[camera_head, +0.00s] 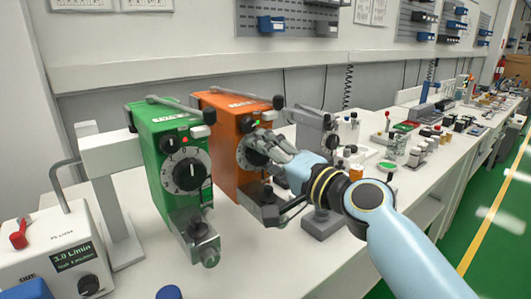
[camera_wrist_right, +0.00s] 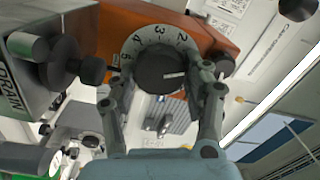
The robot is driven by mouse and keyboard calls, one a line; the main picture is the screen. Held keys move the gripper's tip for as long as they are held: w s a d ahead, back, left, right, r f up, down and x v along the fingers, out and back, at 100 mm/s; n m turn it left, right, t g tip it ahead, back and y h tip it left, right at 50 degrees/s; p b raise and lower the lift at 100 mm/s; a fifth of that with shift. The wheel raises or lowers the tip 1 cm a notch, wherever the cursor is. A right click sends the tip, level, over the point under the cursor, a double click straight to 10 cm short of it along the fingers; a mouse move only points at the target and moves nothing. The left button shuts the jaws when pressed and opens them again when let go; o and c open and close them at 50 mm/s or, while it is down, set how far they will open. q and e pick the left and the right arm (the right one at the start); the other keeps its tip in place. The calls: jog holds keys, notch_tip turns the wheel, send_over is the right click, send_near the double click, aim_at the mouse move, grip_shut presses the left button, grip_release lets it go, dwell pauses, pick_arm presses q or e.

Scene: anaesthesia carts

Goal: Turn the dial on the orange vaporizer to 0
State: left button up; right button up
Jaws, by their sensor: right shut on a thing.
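The orange vaporizer (camera_head: 222,110) stands just right of a green one, with its dial (camera_head: 243,152) on the front face, partly covered by my right gripper (camera_head: 262,147). In the right wrist view, the dial (camera_wrist_right: 155,72) is a dark knob on a pale ring with numbers; 2, 3, 4 and 5 are readable. A white line on the knob points right, and the number beside it is hidden by a finger. My right gripper (camera_wrist_right: 167,80) is shut on the dial, one finger on each side. My left gripper is not in view.
The green vaporizer (camera_head: 158,125) with its own dial stands close on the left. A white flow box (camera_head: 55,245) reads 3.0 L/min. A grey unit (camera_head: 313,125) stands behind my right gripper. Jars and bottles crowd the bench further right.

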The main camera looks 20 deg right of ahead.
jog(key=m, duration=0.5)
jog(key=shift+f+p, duration=0.1)
jog(key=shift+p, duration=0.2)
jog(key=shift+m, duration=0.3)
jog(key=o, duration=1.2)
jog(key=shift+c, duration=0.2)
jog(key=shift+d, duration=0.1)
jog(key=v, duration=0.8)
jog(key=shift+f, duration=0.15)
